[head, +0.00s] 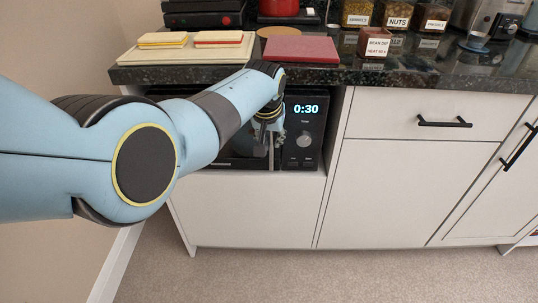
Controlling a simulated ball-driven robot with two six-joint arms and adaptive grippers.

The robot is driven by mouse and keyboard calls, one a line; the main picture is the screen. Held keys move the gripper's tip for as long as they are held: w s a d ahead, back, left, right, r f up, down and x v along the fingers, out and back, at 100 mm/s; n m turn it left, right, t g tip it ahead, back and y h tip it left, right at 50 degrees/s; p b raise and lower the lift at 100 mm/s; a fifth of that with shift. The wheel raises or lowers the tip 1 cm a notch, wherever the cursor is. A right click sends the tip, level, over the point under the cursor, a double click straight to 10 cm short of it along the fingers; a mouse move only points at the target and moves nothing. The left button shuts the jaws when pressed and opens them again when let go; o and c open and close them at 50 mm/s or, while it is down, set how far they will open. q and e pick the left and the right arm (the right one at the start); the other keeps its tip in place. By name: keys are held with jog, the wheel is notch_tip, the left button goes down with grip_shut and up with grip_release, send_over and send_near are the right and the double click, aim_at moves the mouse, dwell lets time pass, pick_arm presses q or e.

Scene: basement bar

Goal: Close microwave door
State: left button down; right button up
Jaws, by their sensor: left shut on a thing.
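The black microwave (305,150) sits in a niche of the white cabinet under the counter. Its panel shows 0:30 and has a round knob. The microwave door (235,162) is to the left of the panel, mostly hidden behind my left arm. It looks about flush with the panel, but I cannot tell whether it is fully closed. My left gripper (269,133) is at the door's right edge, beside the panel, shut on the upright door handle (271,155). My right gripper is out of view.
Drawers and doors with black handles (444,122) are to the right. The carpet in front is clear.

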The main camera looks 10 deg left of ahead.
pick_arm(q)
jog(key=shift+w+r, duration=0.1)
jog(key=shift+w, duration=0.05)
jog(key=c, duration=1.4)
grip_release()
jog(key=shift+w, duration=0.2)
jog(key=v, duration=0.7)
jog(key=shift+s+d+r, duration=0.1)
jog(key=shift+s+r, duration=0.05)
jog(key=shift+s, duration=0.05)
